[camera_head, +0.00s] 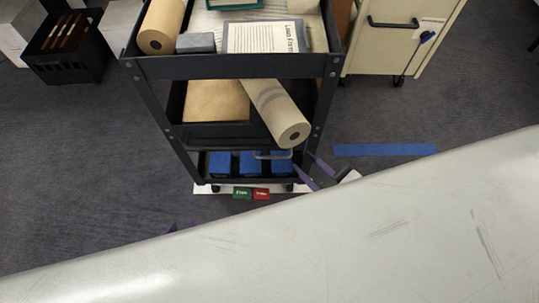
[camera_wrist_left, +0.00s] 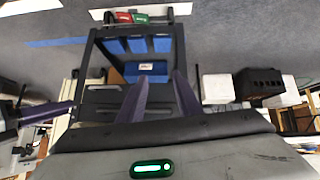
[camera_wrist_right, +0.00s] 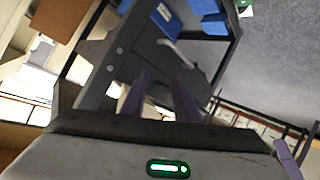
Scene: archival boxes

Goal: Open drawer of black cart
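The black cart (camera_head: 232,67) stands at the upper middle of the head view, with several blue boxes (camera_head: 222,163) on its lowest level. A pale curved drawer handle (camera_head: 273,155) shows at its front, below the leaning paper roll. My right gripper (camera_head: 304,162) is open just right of the handle, its purple fingers pointing at the cart. In the right wrist view the handle (camera_wrist_right: 178,52) is just beyond the fingertips, apparently not between them. My left gripper (camera_wrist_left: 163,78) is open and empty, facing the cart front; in the head view only a purple tip shows.
A pale surface close to the camera hides the lower head view. Paper rolls (camera_head: 160,25) and a printed booklet (camera_head: 265,37) lie on the cart. A cream cabinet (camera_head: 385,50) stands right, a black crate (camera_head: 68,45) left. Green and red blocks (camera_head: 243,193) lie by the cart's foot.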

